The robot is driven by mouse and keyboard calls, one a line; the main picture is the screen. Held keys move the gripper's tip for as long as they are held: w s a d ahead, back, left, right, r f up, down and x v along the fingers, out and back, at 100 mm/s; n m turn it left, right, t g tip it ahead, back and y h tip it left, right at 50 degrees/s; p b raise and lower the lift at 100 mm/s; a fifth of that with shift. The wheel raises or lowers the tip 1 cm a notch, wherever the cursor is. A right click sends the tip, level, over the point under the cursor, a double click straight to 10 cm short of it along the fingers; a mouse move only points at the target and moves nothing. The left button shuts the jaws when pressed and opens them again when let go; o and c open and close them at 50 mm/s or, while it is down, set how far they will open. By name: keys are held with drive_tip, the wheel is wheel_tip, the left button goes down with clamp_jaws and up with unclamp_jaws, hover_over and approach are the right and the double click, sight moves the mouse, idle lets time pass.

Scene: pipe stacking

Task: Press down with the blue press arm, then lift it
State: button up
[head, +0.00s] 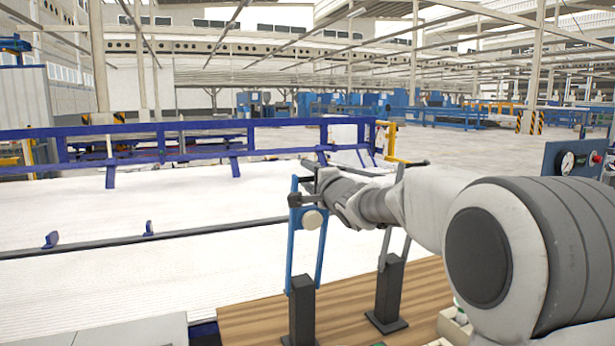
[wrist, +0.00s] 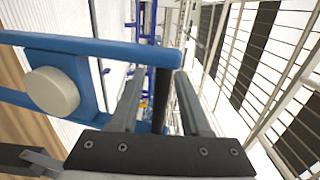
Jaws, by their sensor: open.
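The blue press arm (head: 321,250) rises steeply from dark posts, with two blue bars and a cream round knob (head: 312,219) between them. In the wrist view the blue bars (wrist: 95,47) and the knob (wrist: 52,90) fill the left side. A black handle bar (wrist: 162,92) shows at the end of the blue bar. My gripper (wrist: 160,82) is open, with one finger on each side of the black bar. I cannot tell whether either finger touches it. In the head view my gripper (head: 308,188) is at the upper part of the press arm, partly hidden by my wrist.
A dark front post (head: 302,315) and a second dark post (head: 389,290) stand on a wooden board (head: 345,316). A white surface with a dark rail (head: 190,231) lies to the left. A blue fence (head: 200,143) runs behind. A gauge panel (head: 572,163) stands at right.

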drive_tip(key=shift+c, duration=0.4)
clamp_jaws()
idle(1.1)
